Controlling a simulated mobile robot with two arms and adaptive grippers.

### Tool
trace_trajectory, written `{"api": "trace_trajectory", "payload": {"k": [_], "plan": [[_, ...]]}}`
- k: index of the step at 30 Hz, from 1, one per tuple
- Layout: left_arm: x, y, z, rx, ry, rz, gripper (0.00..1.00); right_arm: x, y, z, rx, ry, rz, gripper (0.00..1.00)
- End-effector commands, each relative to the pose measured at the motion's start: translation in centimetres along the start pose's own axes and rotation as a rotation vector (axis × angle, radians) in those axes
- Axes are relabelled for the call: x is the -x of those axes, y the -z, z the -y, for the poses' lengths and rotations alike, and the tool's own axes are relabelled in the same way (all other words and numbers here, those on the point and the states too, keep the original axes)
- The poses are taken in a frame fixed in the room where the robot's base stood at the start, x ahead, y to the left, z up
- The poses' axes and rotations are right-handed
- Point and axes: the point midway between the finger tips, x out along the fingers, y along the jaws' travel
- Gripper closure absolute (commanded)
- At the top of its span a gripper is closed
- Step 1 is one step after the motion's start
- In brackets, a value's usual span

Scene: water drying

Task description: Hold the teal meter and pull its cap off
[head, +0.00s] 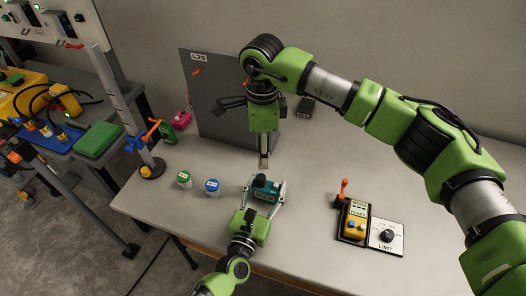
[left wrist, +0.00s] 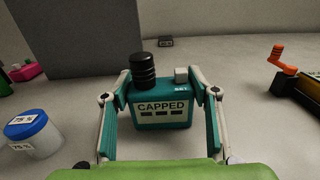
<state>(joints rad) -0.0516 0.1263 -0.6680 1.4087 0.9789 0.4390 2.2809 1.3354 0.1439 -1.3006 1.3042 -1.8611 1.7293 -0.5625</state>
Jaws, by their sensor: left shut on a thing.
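The teal meter (head: 268,195) stands on the table between the fingers of my left gripper (head: 265,188). In the left wrist view the meter (left wrist: 178,92) stands upright, its label reading CAPPED. The left gripper's fingers (left wrist: 160,98) are shut on its two sides. The black ribbed cap (left wrist: 143,71) sits on the meter's top left, beside a small pale block marked SET (left wrist: 181,75). My right gripper (head: 263,163) points down just behind and above the meter, apart from the cap; its finger opening is seen too narrowly to judge.
A green-lidded jar (head: 184,180) and a blue-lidded jar (head: 212,187) stand left of the meter. A yellow device (head: 355,222) with an orange lever (head: 343,188) and a LIMIT dial plate (head: 387,237) lie right. A grey panel (head: 215,95) stands behind. Table between is clear.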

Motion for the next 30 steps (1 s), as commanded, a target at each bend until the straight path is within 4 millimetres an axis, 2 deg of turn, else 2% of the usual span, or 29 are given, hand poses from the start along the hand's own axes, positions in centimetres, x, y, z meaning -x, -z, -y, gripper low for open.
{"api": "trace_trajectory", "payload": {"k": [5, 15, 21, 30], "plan": [[0.0, 0.1, 0.0, 0.000, 0.000, -0.002, 0.84, -1.4, 0.1, -0.1, -0.023, -0.004, -0.001, 0.61], [0.0, 0.1, 0.0, -0.001, 0.000, -0.002, 0.84, -7.8, 0.1, -0.1, -0.021, -0.005, -0.001, 0.61], [0.0, 0.1, 0.0, -0.001, 0.000, -0.002, 0.84, -10.5, 0.0, -0.1, -0.020, -0.003, 0.000, 0.61], [0.1, 0.1, 0.0, -0.001, 0.000, -0.002, 0.84, -11.8, 0.0, 0.0, -0.019, 0.000, 0.000, 0.61]]}}
